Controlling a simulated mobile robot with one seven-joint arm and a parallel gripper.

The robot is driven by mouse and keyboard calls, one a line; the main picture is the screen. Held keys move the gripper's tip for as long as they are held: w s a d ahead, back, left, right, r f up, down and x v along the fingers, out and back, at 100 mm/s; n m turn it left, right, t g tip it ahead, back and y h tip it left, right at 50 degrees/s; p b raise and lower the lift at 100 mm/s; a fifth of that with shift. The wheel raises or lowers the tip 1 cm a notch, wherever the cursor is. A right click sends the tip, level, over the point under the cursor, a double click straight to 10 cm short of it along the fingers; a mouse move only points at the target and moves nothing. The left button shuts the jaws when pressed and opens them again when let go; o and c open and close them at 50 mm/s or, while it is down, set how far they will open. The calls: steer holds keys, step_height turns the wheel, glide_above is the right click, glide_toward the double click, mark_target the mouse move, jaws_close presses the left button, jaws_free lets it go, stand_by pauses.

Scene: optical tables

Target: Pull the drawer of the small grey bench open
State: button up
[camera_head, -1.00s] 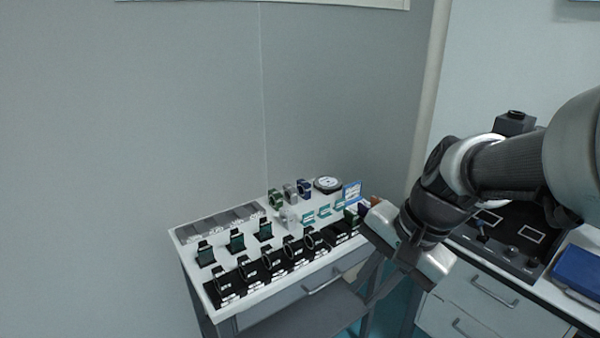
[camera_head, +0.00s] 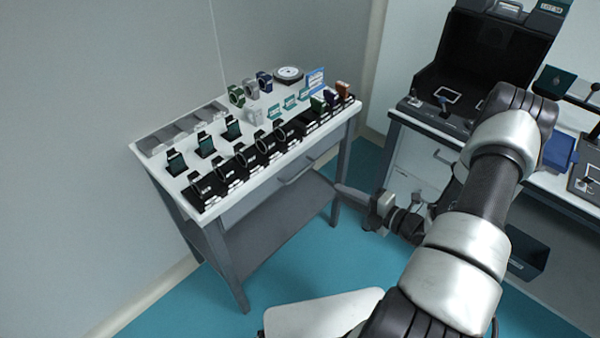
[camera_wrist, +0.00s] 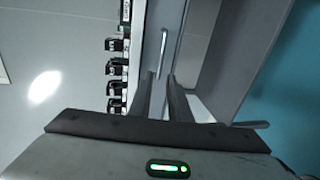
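The small grey bench (camera_head: 222,215) stands against the wall at left in the head view, with a white top on grey legs. Its drawer front (camera_head: 262,190) lies under the right-hand edge and looks flush, so the drawer appears shut. The drawer's bar handle (camera_head: 297,172) also shows in the wrist view (camera_wrist: 164,48), ahead of the fingertips. My gripper (camera_head: 340,188) is to the right of the handle, pointing toward the bench. In the wrist view my gripper (camera_wrist: 160,76) has its two fingers apart with nothing between them, short of the handle.
Rows of mounted optics (camera_head: 240,165) and small items crowd the bench top. A lower shelf (camera_head: 270,225) is bare. A white-drawered table (camera_head: 420,160) with an open black case (camera_head: 490,50) stands at right. Blue floor (camera_head: 200,310) is clear before the bench.

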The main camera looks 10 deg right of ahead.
mark_target(302, 172)
steer(key=b+x, duration=0.1)
steer(key=x, duration=1.6)
steer(key=shift+w+d+f+b, duration=0.1)
steer(key=shift+w+f+b, duration=0.15)
steer(key=shift+b, duration=0.15)
jaws_close()
